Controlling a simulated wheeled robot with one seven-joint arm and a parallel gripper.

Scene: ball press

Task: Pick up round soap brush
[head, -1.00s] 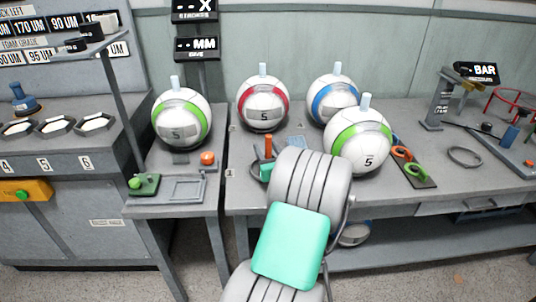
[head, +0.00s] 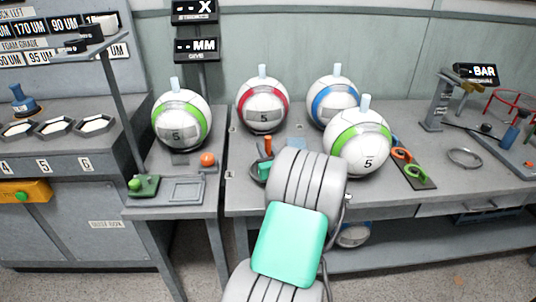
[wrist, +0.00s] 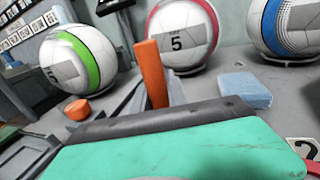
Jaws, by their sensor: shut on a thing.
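The orange upright handle of the round soap brush (wrist: 152,72) stands just beyond the dark front edge of my gripper (wrist: 160,122) in the wrist view. In the head view the top of the brush handle (head: 268,144) shows above the teal part of my gripper (head: 264,170), on the front left of the middle table. My gripper is shut on the brush. The fingertips and the brush's lower part are hidden, so I cannot tell whether the brush touches the table.
A light blue sponge (wrist: 245,88) lies right of the brush. Balls with red (head: 262,107), blue (head: 333,100) and green (head: 358,144) bands stand behind and right. Another green-banded ball (head: 181,120) and an orange knob (head: 207,159) are on the left bench.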

